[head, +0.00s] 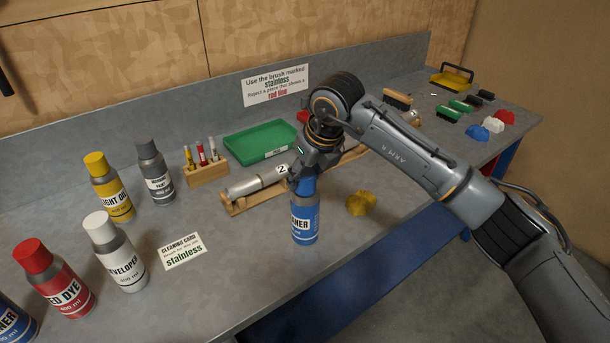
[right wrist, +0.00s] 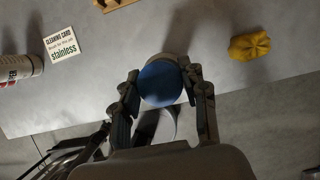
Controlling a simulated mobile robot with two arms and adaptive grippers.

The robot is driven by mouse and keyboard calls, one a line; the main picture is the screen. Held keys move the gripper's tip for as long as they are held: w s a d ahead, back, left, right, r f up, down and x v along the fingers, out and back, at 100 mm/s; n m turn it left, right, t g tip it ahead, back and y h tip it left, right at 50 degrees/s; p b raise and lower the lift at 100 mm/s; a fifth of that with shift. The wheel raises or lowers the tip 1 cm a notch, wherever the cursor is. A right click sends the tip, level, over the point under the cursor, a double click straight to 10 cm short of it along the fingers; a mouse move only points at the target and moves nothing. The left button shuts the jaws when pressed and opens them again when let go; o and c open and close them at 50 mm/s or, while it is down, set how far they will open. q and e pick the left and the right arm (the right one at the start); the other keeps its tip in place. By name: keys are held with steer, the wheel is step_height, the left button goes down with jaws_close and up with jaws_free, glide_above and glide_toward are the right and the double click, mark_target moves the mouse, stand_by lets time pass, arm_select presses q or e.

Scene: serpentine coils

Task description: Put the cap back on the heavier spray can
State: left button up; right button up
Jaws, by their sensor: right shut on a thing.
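A blue-labelled spray can (head: 305,222), its lettering ending in "NER", is upright near the bench's front edge. I cannot tell whether its base rests on the bench. My right gripper (head: 304,178) comes down on its top and is shut on the blue cap, whose round top (right wrist: 163,83) shows between the fingers in the right wrist view. Another blue cleaner can (head: 17,322) is cut off at the lower left. My left gripper is not in view.
Capped cans stand at left: red dye (head: 60,285), white developer (head: 118,258), yellow light oil (head: 112,190) and a grey one (head: 156,175). A yellow rag (head: 361,204) lies right of the held can. A wooden rack (head: 236,209) and green tray (head: 237,146) are behind.

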stand_by(0.3)
steer(key=o, duration=1.3)
steer(key=shift+o, duration=0.2)
steer(key=shift+r, duration=0.1)
steer(key=shift+r+p, duration=1.7)
steer(key=shift+r, duration=1.95)
jaws_close()
steer(key=shift+f, duration=0.2)
